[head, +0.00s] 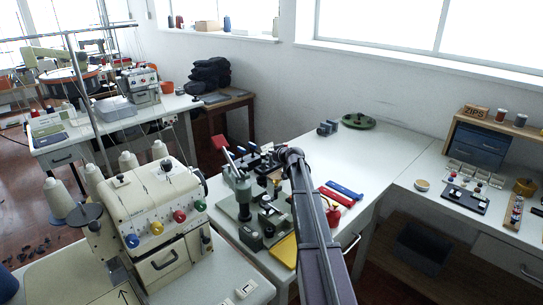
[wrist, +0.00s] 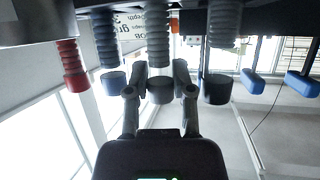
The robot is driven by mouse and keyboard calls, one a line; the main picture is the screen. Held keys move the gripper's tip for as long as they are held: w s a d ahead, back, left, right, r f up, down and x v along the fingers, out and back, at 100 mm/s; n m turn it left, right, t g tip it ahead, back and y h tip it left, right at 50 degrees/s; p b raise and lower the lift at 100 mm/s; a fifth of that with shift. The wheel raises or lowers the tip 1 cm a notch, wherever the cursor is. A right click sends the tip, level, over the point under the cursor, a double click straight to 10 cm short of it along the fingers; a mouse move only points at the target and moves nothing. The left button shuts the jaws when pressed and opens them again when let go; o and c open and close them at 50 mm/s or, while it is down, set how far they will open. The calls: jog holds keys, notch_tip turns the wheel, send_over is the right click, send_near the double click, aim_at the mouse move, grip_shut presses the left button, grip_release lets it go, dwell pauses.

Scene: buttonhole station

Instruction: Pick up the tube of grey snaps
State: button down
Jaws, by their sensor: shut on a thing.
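In the wrist view my gripper (wrist: 160,74) has its two fingers on either side of a ridged grey tube (wrist: 160,91) with a dark round end, and is shut on it. A red ridged tube (wrist: 75,80) is farther left. The other end of the held tube is cut off or hidden, so I cannot tell whether it is still in its holder. In the head view my arm reaches to dark items beside a green hand press (head: 244,190), and the tube is too small to make out.
In the wrist view, blue-ended handles (wrist: 252,81) are at the right. In the head view, a red and a blue bar (head: 344,189) lie right of my arm. A cream sewing machine (head: 155,210) stands in front left. The white table (head: 385,150) is clear toward the back right.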

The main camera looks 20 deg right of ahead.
aim_at(271, 150)
jog(key=shift+r+p, duration=1.6)
jog(key=shift+r, duration=0.15)
jog(key=s+d, duration=0.2)
jog(key=s, duration=0.5)
jog(key=s+d+r+p, duration=0.1)
jog(key=s+d, duration=0.1)
jog(key=s, duration=0.6)
jog(key=shift+s+d, duration=0.15)
jog(key=shift+d, duration=0.25)
jog(key=shift+r, duration=0.2)
notch_tip(271, 150, up, 27)
jog(key=p, duration=2.7)
jog(key=shift+r+p, duration=0.15)
jog(key=shift+p, duration=0.25)
jog(key=shift+d, duration=0.15)
